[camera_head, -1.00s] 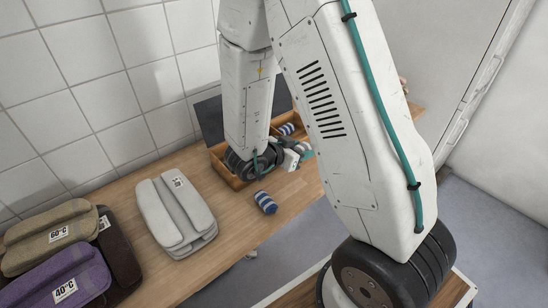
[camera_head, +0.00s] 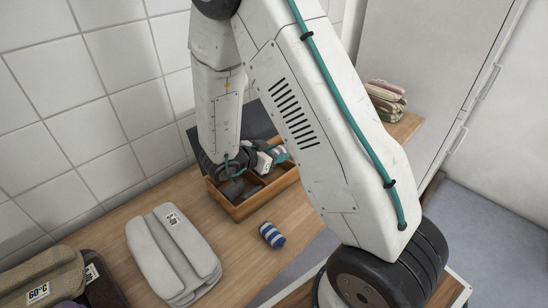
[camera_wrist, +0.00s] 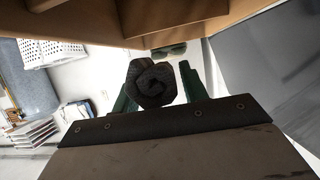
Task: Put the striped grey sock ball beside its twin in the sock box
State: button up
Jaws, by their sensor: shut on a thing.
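The sock box (camera_head: 240,212) is an open wooden box with compartments on the wooden table. My gripper (camera_head: 280,154) is over its far side. In the wrist view my gripper (camera_wrist: 158,88) is shut on a dark grey rolled sock ball (camera_wrist: 153,83), held between its green fingers. The sock's stripes are too dark to tell there. A dark grey ball (camera_head: 233,188) lies in the left part of the box; whether it is the twin is unclear. My arm hides part of the box. A blue-and-white striped sock ball (camera_head: 271,235) lies on the table in front of the box.
A light grey folded towel (camera_head: 172,252) lies left of the box. Brown (camera_head: 45,280) and dark towels are at the lower left. Several folded cloths (camera_head: 385,97) are at the table's far end. A tiled wall stands behind. The table around the blue-striped ball is clear.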

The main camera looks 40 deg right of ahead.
notch_tip(320, 180, down, 3)
jog(key=shift+d+f, duration=0.1)
jog(key=shift+d, duration=0.05)
jog(key=shift+f, duration=0.1)
jog(key=shift+s+f, duration=0.15)
jog(key=shift+f, duration=0.3)
jog(key=o, duration=0.7)
jog(key=shift+s, duration=0.1)
